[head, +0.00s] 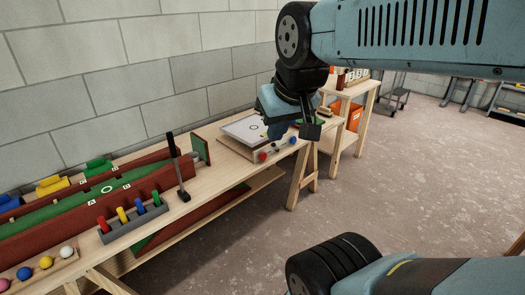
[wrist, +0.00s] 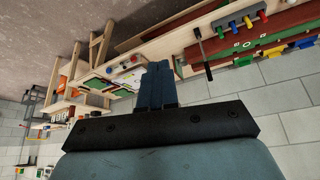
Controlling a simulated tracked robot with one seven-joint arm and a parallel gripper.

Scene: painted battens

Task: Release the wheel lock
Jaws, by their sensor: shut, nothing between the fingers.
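I cannot pick out for certain which part is the wheel lock.
A grey rack (head: 132,229) with red, yellow, blue and green pegs and a wooden strip of coloured balls (head: 46,263) lie on the near bench. A second table (head: 350,91) with an orange bin (head: 347,117) stands beyond. The block wall is behind; open floor (head: 420,170) lies right.

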